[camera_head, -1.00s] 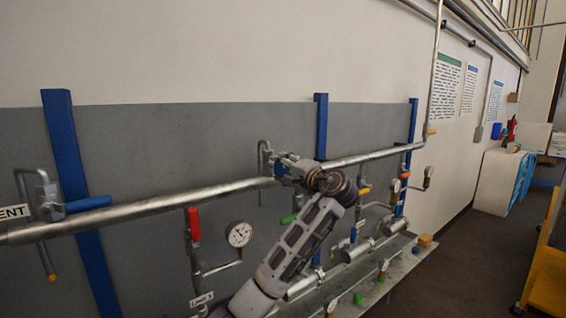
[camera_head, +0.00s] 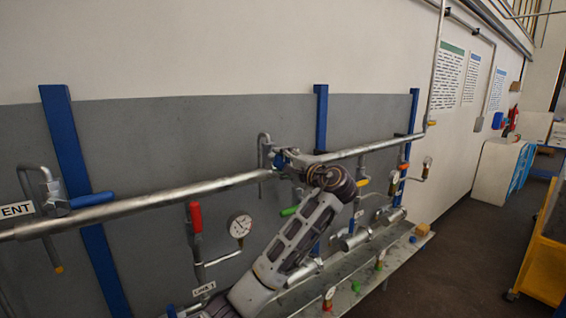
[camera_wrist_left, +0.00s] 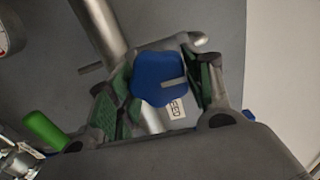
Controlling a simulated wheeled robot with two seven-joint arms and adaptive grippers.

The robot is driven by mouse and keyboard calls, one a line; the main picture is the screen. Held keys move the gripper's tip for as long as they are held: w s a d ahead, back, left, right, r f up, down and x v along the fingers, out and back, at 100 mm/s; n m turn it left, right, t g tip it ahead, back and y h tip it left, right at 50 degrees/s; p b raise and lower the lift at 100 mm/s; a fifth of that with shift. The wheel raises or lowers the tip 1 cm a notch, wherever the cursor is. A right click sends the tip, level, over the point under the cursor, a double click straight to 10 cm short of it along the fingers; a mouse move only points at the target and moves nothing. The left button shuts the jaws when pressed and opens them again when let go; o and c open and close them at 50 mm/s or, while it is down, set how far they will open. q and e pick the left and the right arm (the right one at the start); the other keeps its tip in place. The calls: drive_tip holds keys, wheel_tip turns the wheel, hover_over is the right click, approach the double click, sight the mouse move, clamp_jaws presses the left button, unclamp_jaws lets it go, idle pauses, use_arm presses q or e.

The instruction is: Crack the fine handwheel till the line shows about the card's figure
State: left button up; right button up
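A blue lobed handwheel (camera_wrist_left: 158,78) sits between the fingers of my left gripper (camera_wrist_left: 160,85) in the left wrist view. The green-padded fingers stand open on either side of it, with a thin gap at the right. A white tag reading FEED (camera_wrist_left: 177,108) is partly hidden behind it. In the head view my left gripper (camera_head: 288,160) is at the pipe, largely covering the handwheel. A round white gauge (camera_head: 240,226) hangs left of my arm; its figures are too small to read. My right gripper is out of view. I cannot tell which card is meant.
A long pipe (camera_head: 150,195) runs along the wall on blue posts (camera_head: 62,140). A red-handled valve (camera_head: 196,218) and a green handle (camera_head: 289,211) hang below it. Printed sheets (camera_head: 447,76) are on the wall. The floor at right is clear beside a yellow cart (camera_head: 545,265).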

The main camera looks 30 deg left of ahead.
use_arm(q)
drive_tip(key=o, duration=0.3)
drive_tip(key=shift+d, duration=0.15)
drive_tip(key=v, duration=1.1)
drive_tip(key=shift+d, duration=0.4)
drive_tip(key=shift+s+f, duration=0.1)
drive_tip(key=shift+f, duration=0.05)
